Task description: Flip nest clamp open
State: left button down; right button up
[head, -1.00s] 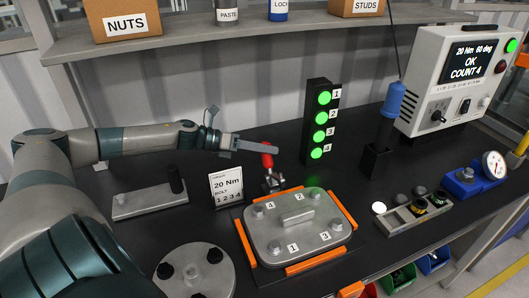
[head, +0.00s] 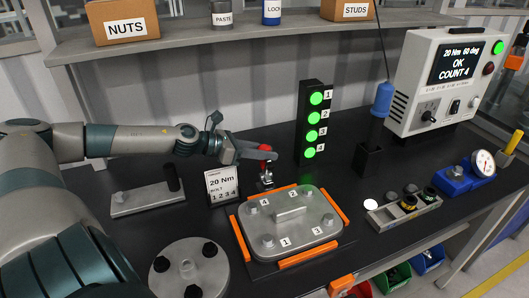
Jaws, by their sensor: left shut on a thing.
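The nest clamp (head: 266,167) stands at the back edge of the orange-edged nest (head: 242,239), its red handle (head: 265,150) pointing up. My left gripper (head: 268,155) reaches in from the left and is shut on the red handle. The grey cover plate (head: 289,221) lies in the nest, with numbered bolts at its corners and a raised bar in the middle. The clamp's lower part is small, so I cannot tell whether its arm touches the plate. My right gripper is not in view.
A light tower (head: 314,122) with green lamps stands behind the clamp. A 20 Nm card (head: 222,184) stands left of the nest. A round plate (head: 189,272) lies at front left. A socket tray (head: 404,209) lies to the right. The controller (head: 446,82) reads OK, COUNT 4.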

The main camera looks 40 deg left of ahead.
pick_arm(q)
jog(key=c, duration=1.4)
grip_release()
jog(key=shift+c, duration=0.2)
jog(key=shift+a+f, duration=0.1)
jog(key=shift+f, duration=0.05)
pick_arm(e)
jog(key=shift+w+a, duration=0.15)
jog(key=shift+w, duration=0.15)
